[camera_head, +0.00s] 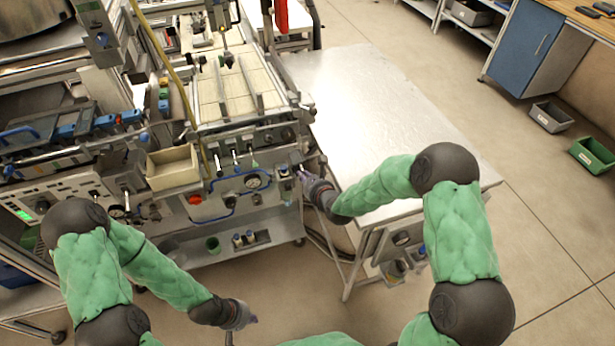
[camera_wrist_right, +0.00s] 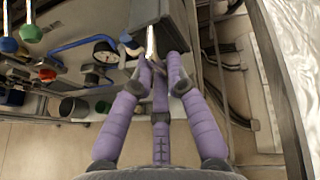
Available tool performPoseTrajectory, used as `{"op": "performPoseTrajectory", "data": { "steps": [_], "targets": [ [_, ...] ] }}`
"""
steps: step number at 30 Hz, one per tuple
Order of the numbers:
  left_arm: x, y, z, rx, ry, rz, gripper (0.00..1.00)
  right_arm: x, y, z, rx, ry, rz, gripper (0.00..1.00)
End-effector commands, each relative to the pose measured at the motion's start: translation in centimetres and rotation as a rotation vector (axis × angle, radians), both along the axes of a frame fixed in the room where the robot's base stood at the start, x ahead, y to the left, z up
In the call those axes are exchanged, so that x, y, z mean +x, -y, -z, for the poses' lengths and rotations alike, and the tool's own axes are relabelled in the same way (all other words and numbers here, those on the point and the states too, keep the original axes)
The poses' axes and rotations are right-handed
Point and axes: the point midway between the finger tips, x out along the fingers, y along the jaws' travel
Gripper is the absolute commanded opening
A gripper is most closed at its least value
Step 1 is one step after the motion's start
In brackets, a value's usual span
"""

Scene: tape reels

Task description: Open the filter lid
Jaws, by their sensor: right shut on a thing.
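My right gripper (camera_head: 302,174) is at the right front corner of the machine, beside the metal table. In the right wrist view its purple fingers (camera_wrist_right: 157,62) are closed around a narrow, light metal part at the lower end of a dark grey box (camera_wrist_right: 165,14). This box appears to be the filter, and the gripped part appears to belong to its lid. The fingers hide much of the part, so I cannot tell how far the lid stands open. My left gripper (camera_head: 248,322) hangs low over the floor, away from the machine. Its fingers are too small to judge.
The machine front carries a pressure gauge (camera_head: 254,181), a blue hose (camera_head: 222,200), a red knob (camera_head: 194,199) and a beige bin (camera_head: 173,168). The metal table (camera_head: 370,105) is bare on top and close to my right forearm. The floor in front is clear.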

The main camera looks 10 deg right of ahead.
Motion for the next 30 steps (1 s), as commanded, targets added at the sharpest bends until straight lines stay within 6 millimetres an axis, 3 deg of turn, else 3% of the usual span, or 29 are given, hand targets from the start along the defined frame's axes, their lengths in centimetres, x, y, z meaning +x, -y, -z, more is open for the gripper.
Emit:
{"op": "performPoseTrajectory", "data": {
  "steps": [4, 5, 7, 20, 30],
  "targets": [
    [0.0, 0.0, 0.0, 0.000, 0.000, 0.000, 0.00, 0.0, 0.1, 0.1, 0.000, -0.003, 0.001, 0.00],
    [0.0, 0.0, 0.0, 0.000, 0.000, 0.000, 0.00, 0.0, 0.1, 0.1, 0.000, -0.003, 0.001, 0.22],
    [0.0, 0.0, 0.0, 0.000, 0.000, 0.000, 0.00, 0.0, 0.1, 0.1, 0.000, -0.003, 0.001, 0.41],
    [0.0, 0.0, 0.0, 0.000, 0.000, 0.000, 0.00, -0.4, 0.1, -0.2, -0.001, -0.001, 0.000, 0.41],
    [0.0, 0.0, 0.0, 0.000, 0.000, 0.000, 0.00, -4.7, 1.2, -2.2, -0.001, -0.001, 0.002, 0.41]
  ]
}}
